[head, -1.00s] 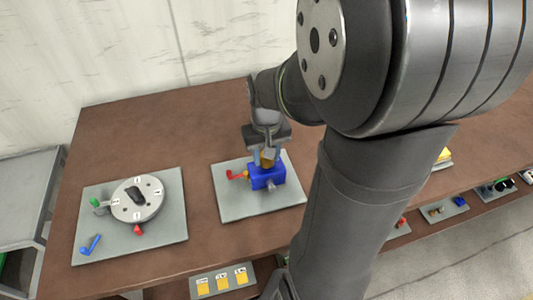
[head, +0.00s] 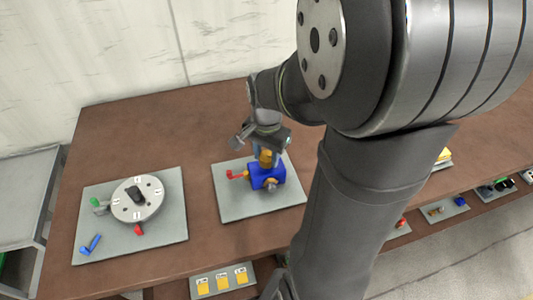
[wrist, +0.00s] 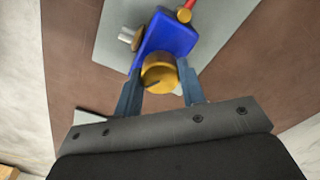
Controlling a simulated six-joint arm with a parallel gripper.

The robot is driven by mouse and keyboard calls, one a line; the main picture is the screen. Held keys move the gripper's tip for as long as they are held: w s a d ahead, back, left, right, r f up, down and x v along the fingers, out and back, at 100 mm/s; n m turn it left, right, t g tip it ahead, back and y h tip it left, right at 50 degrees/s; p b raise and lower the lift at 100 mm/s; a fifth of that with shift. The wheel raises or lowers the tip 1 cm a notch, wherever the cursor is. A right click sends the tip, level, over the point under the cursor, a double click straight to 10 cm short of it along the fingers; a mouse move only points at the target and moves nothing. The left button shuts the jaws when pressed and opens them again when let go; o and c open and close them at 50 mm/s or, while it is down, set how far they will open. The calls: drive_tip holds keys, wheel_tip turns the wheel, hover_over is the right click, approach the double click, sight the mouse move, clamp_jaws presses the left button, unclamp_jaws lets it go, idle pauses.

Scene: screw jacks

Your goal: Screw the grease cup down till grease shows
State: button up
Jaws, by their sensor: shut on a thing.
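The brass grease cup (wrist: 160,74) sits on the blue block (wrist: 170,38), which is fixed on a grey plate (head: 232,205). In the head view the cup (head: 265,158) shows at the top of the blue block (head: 266,178), partly behind my gripper. My gripper (wrist: 158,88) is shut on the grease cup, with one blue-grey finger on each side of it. A dark mark shows on the cup's face. A red-handled lever with a brass pivot (wrist: 184,15) and a silver stub (wrist: 127,36) stick out of the block. I cannot make out any grease.
Left on the brown table (head: 150,115) is another grey plate (head: 160,235) with a round dial disc (head: 150,205) and green, red and blue handles. A plate with several yellow pieces (head: 221,280) lies at the front below the table edge. Bare table separates the two plates.

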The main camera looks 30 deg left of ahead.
sight(266, 156)
drive_tip(key=shift+w+m, duration=0.1)
drive_tip(key=shift+m, duration=0.5)
drive_tip(key=shift+r, duration=0.1)
drive_tip(key=o, duration=1)
wheel_tip(266, 156, up, 17)
drive_tip(key=shift+r, duration=0.15)
wheel_tip(266, 156, down, 18)
drive_tip(key=shift+r, duration=0.25)
idle(0.4)
